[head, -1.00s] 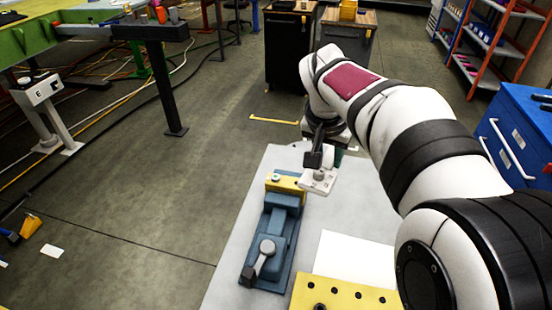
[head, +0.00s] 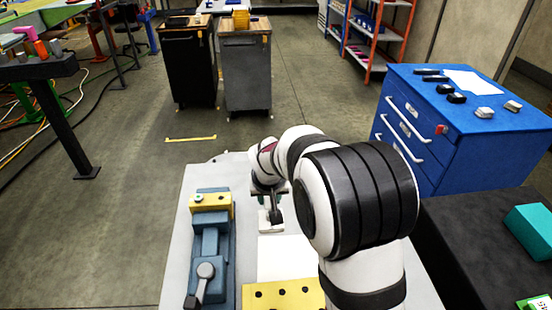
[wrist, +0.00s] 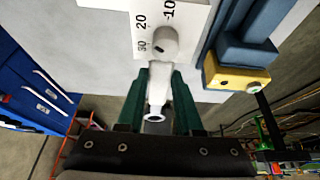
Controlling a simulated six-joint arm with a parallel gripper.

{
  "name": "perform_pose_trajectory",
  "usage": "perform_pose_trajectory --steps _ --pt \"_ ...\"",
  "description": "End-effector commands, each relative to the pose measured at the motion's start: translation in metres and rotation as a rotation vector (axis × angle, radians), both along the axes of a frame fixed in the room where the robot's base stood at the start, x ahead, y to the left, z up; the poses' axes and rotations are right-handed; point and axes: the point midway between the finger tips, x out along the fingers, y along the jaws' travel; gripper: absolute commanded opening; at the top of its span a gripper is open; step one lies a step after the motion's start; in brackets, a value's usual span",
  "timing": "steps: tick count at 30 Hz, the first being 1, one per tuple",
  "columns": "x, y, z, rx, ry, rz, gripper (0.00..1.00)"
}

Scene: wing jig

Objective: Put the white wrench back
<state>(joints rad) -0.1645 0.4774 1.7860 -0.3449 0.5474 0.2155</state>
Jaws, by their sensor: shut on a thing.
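My gripper (wrist: 157,84) is shut, its two dark green fingers on either side of the white wrench (wrist: 156,108). The wrench's ring-shaped end faces the wrist camera. Beyond the fingertips is a round pale knob (wrist: 165,42), in front of a white plate (wrist: 115,20) with black numbers. I cannot tell whether the wrench touches the knob or plate. In the head view my gripper (head: 274,210) is over the table, right of the blue vise, with a small white piece (head: 270,222) at its tip. The arm partly hides this area.
The blue vise (head: 214,240) with a yellow jaw block (head: 211,203) stands left of my gripper on the pale table. A white sheet (head: 285,260) and a yellow perforated plate (head: 283,295) lie nearer. A blue drawer cabinet (head: 460,125) stands right.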

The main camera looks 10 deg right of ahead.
Motion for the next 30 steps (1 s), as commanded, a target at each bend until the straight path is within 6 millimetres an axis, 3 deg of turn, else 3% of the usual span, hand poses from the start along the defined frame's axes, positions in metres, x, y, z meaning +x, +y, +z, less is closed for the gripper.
perform_pose_trajectory --steps 3,7,21,30 --pt "0.006 0.021 -0.044 0.004 0.004 0.016 0.00" --pt "0.009 0.037 -0.072 0.014 0.001 0.028 0.00" --pt "0.009 0.041 -0.129 0.018 -0.001 0.029 0.00" --pt "0.009 0.041 -0.135 0.019 -0.002 0.029 0.00"
